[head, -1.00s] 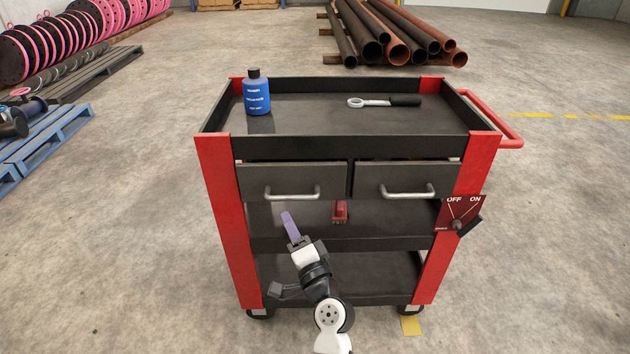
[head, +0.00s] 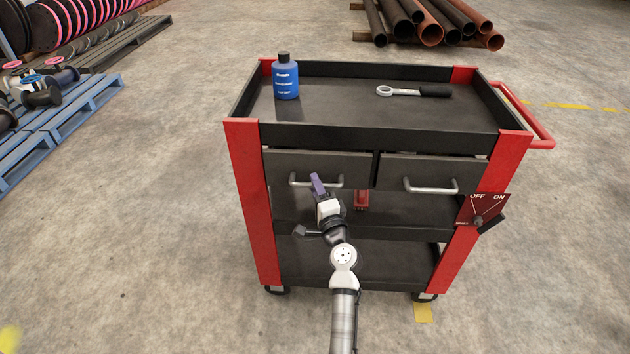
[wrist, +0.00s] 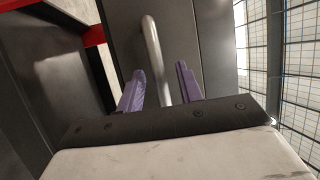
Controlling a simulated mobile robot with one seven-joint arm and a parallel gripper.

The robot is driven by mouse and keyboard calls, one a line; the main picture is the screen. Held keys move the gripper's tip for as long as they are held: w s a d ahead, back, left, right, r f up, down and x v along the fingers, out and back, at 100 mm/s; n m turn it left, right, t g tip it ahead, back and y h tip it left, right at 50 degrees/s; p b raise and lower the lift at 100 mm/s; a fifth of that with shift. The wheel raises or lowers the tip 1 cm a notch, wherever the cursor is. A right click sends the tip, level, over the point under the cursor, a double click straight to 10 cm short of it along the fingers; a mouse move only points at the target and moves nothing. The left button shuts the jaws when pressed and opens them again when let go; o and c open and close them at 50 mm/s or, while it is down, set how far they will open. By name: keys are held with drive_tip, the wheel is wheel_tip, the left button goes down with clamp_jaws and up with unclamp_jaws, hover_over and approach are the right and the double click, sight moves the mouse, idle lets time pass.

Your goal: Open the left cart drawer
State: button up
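The left cart drawer (head: 350,168) is a dark grey front with a silver bar handle (head: 297,181), and it looks shut. My gripper (head: 318,184) is in front of this handle and hides its middle part in the head view. In the wrist view my gripper (wrist: 160,88) has its two purple fingers apart, and the silver handle (wrist: 152,45) runs between them. Gaps show between the handle and the fingers. The right drawer (head: 395,172) has its own silver handle (head: 432,189) and looks shut too.
The red and black cart (head: 245,190) carries a blue bottle (head: 286,80) and a ratchet wrench (head: 410,91) on top. A red OFF/ON switch plate (head: 480,208) is at its right front post. A red object (head: 361,200) sits on the shelf below. Open concrete floor surrounds the cart.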

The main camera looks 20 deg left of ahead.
drive_tip(key=shift+w+a+r, duration=0.15)
drive_tip(key=shift+w+a, duration=0.25)
drive_tip(key=shift+w, duration=0.1)
clamp_jaws()
